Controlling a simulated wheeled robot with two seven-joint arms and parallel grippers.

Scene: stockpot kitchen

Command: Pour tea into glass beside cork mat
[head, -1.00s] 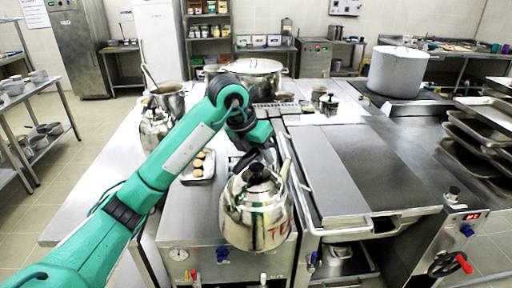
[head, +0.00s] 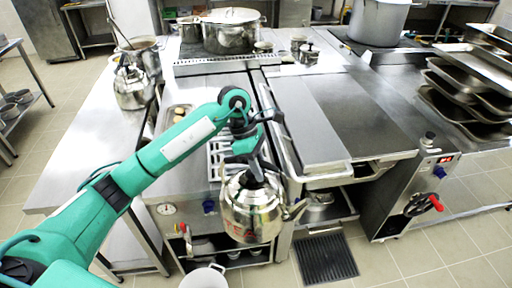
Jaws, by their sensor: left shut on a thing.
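A shiny steel kettle (head: 252,212) with red lettering that reads like TEA hangs in the middle of the head view, in front of the counter's front edge. Its black handle and knob are at the top, and its spout points right. My left gripper (head: 250,158) is shut on the kettle's handle; the fingers are partly hidden. The kettle looks about upright. I cannot make out a glass or a cork mat. My right gripper is not in view.
A second steel kettle (head: 134,88) stands on the left counter (head: 95,135). A large stockpot (head: 230,38) stands at the back. A pot (head: 204,278) shows at the bottom edge. Stacked trays (head: 470,75) are at right. The flat steel top (head: 345,120) right of my arm is clear.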

